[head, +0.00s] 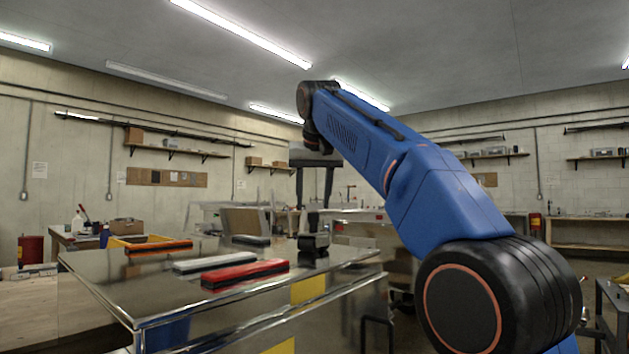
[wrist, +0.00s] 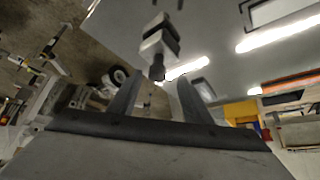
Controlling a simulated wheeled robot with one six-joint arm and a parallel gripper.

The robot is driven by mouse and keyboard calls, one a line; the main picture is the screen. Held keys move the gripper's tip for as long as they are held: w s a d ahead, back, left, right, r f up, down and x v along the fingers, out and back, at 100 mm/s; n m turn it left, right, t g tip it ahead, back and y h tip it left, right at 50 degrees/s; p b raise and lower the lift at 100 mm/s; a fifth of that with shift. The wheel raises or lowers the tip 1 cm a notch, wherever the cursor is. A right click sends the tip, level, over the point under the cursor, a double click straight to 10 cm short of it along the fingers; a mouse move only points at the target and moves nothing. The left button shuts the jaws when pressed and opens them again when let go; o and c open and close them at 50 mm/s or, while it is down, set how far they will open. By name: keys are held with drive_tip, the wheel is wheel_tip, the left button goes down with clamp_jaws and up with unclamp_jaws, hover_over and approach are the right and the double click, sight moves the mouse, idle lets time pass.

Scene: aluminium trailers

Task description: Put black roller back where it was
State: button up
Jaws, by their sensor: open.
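A black roller (head: 313,246) stands on the shiny metal trailer top (head: 130,284), near its right end, with a narrow upright handle on top. In the wrist view the roller (wrist: 160,40) is seen from above, its dark handle end toward my fingers. My gripper (head: 314,203) hangs with its fingers down over the roller. Its two fingers (wrist: 159,80) are spread and empty in the wrist view. The handle top appears just below the fingertips and between them in the picture; the exact gap cannot be told.
A red bar (head: 245,273), a white bar (head: 215,260), a dark bar (head: 251,240) and an orange bar (head: 158,247) lie left of the roller. A yellow tray (head: 128,240) sits at the far left edge. Bare metal shows at the front left of the top.

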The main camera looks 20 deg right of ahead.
drive_tip(key=shift+v, duration=2.95)
